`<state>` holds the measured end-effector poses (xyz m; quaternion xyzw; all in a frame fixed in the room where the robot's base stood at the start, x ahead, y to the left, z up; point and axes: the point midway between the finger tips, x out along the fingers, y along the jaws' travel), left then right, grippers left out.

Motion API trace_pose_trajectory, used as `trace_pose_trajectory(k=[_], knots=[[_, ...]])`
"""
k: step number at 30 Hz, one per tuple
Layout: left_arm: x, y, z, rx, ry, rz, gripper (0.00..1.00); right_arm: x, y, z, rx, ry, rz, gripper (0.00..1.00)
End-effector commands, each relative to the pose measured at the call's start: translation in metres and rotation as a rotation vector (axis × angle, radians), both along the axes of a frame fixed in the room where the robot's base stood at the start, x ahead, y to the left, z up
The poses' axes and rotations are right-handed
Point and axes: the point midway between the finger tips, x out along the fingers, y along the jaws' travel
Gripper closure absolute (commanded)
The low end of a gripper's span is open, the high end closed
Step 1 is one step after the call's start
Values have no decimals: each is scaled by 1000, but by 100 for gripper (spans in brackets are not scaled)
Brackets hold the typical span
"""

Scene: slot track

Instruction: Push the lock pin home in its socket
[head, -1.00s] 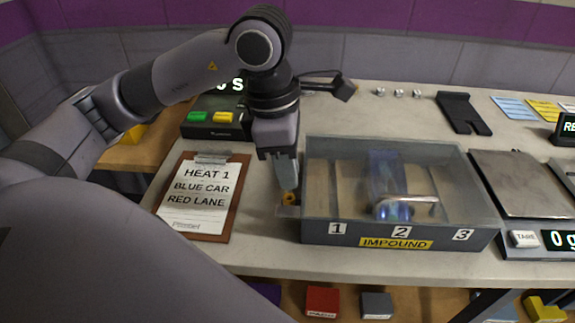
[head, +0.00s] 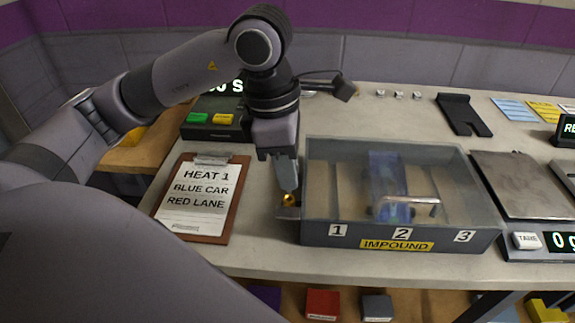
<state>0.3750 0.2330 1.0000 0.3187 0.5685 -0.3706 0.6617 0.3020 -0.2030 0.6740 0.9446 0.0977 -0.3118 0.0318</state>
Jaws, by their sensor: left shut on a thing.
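A small brass lock pin (head: 288,200) shows at the left side of the grey impound box (head: 400,243). My left gripper (head: 287,188) points down over it, shut on the pin. The pin sits at a small grey bracket (head: 288,212) on the box's left wall, which appears to hold the socket. The gripper hides part of the pin, and I cannot tell how deep it sits. The box has a clear lid with a metal handle (head: 410,199). A blue, blurred shape (head: 388,180) shows inside compartment 2. My right gripper is not in view.
A clipboard (head: 200,198) lies left of the gripper. A timer box with green and yellow buttons (head: 213,130) stands behind it. A scale with a metal plate (head: 525,182) is close on the box's right. The table's front edge runs just before the box.

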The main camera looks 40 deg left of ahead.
Motion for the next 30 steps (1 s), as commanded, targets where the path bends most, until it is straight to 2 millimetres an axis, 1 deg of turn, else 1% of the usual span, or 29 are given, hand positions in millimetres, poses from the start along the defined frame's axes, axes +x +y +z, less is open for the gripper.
trace_pose_trajectory(k=[12,21,30], knots=[[0,0,-1,0,0,0,100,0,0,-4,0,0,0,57],[0,0,0,0,0,0,100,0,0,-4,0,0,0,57],[0,0,-7,0,0,0,100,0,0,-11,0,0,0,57]])
